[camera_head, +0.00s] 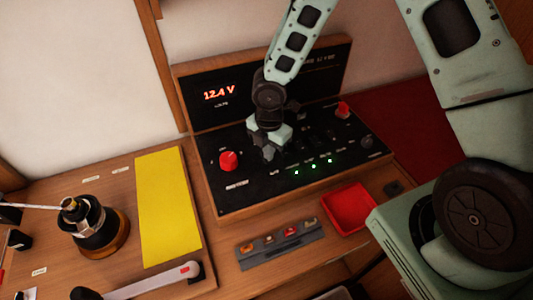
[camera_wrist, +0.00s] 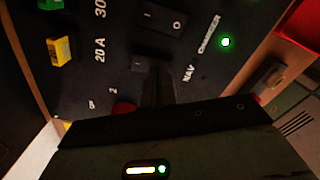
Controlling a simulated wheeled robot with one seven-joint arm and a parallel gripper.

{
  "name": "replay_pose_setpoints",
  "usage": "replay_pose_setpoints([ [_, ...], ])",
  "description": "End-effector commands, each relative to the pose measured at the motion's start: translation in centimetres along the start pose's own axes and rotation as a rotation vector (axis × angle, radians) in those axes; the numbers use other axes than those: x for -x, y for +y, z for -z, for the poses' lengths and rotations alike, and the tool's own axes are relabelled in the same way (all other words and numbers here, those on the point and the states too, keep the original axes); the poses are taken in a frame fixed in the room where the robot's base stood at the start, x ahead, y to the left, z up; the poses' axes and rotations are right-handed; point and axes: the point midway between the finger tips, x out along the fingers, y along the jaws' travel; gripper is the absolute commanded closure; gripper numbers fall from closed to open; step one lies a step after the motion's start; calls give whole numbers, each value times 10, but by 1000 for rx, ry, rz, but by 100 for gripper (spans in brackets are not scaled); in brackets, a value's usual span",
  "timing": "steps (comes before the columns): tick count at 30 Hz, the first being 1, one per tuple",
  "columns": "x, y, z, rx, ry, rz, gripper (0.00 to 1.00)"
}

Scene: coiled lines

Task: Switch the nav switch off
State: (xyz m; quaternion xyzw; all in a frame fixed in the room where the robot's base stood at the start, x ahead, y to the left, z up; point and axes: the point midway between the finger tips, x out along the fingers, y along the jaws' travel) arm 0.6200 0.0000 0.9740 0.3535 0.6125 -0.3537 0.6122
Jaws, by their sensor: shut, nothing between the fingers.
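The black switch panel (camera_head: 205,170) in its wooden frame lies at the middle of the head view. My gripper (camera_head: 268,153) is shut and empty, low over the panel's middle. In the wrist view its dark fingers (camera_wrist: 158,88) point at the panel beside the white NAV label (camera_wrist: 188,73). A black rocker switch (camera_wrist: 178,23) sits beside the CHARGER label, with a lit green lamp (camera_wrist: 225,42). Several green lamps (camera_head: 313,166) glow in the head view.
A red knob (camera_head: 229,160) is left of my gripper and a red switch (camera_head: 343,108) is at the far right. Yellow (camera_wrist: 60,50) and green (camera_wrist: 58,22) fuses sit nearby. A red tray (camera_head: 348,208) and fuse strip (camera_head: 280,245) lie in front.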

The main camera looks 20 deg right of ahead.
Motion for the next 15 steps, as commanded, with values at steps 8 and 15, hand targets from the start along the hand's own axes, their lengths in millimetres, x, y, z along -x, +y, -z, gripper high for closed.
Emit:
replay_pose_setpoints([
  [8,26,0,0,1,0,-1,100],
  [15,44,0,0,-1,0,0,100],
])
